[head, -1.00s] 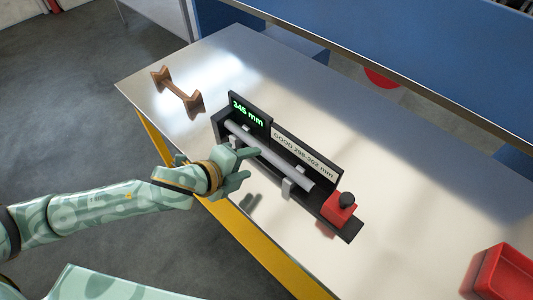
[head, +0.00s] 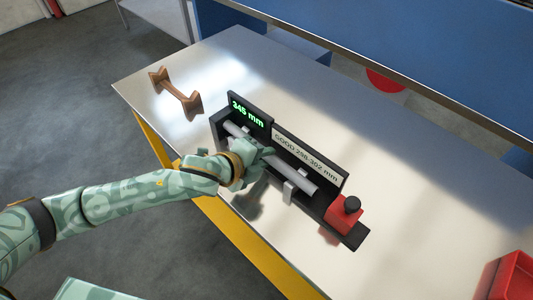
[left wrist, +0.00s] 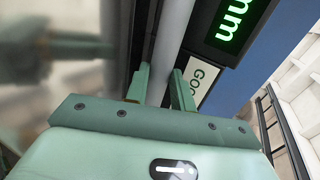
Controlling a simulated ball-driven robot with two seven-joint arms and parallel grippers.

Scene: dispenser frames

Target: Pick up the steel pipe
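The grey steel pipe (head: 299,179) lies along a black gauge stand (head: 355,235), resting on small grey supports. My left gripper (head: 262,158) is at the middle of the pipe and hides part of it. In the left wrist view the two green fingers (left wrist: 161,85) are close together, one on each side of the pipe (left wrist: 172,30), and look shut on it. The pipe still lies in the stand. My right gripper is not in view.
The stand has a green "345 mm" display (head: 248,112), a "GOOD 298-302 mm" label (head: 306,157) and a red block with a black knob (head: 345,213). A wooden rack (head: 176,93) stands at the far left, a red bin (head: 510,277) at the right.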

